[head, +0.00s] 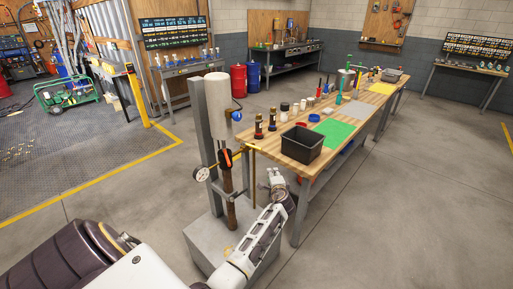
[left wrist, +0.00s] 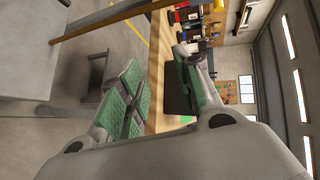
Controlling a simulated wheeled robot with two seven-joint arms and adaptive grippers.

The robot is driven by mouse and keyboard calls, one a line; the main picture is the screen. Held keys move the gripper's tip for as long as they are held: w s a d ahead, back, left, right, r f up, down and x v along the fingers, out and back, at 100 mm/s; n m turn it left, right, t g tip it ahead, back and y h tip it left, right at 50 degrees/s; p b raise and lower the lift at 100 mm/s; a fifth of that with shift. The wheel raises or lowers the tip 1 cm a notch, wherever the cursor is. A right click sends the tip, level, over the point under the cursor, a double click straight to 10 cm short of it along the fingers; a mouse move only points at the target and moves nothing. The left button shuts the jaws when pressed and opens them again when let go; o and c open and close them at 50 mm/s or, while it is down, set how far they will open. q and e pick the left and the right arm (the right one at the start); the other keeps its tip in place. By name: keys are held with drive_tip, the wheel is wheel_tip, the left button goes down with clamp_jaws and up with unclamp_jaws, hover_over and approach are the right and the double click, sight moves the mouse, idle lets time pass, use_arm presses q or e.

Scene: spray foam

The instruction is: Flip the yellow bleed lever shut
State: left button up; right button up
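A thin yellow lever (head: 252,148) shows in the head view at the right side of the grey stand's pipework, close to the table's near corner. It is small, and whether it is turned open or shut I cannot tell. My left gripper (head: 274,182) is right of the pipe and lower than the lever, apart from it, beside the table edge. In the left wrist view, the two green-padded fingers of my left gripper (left wrist: 157,78) are spread with nothing between them. A yellow-brown bar (left wrist: 108,20) crosses the upper left there; which part it is I cannot tell. My right gripper is out of view.
The stand (head: 196,125) carries a white cylinder (head: 218,105), a round gauge (head: 201,174) and a brown pipe (head: 231,214). The wooden table (head: 262,146) holds a black bin (head: 301,145), bottles and a green mat (head: 333,133). Floor right of the table is clear.

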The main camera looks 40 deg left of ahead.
use_arm(q)
drive_tip(key=s+a+r+y, duration=0.2)
drive_tip(key=a+r+y, duration=0.1)
drive_tip(key=r, duration=0.5)
drive_tip(key=shift+a+r+g, duration=0.2)
drive_tip(key=shift+a+g, duration=0.2)
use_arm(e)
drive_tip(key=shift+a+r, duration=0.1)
use_arm(q)
drive_tip(key=shift+w+a, duration=0.1)
drive_tip(key=shift+w, duration=0.05)
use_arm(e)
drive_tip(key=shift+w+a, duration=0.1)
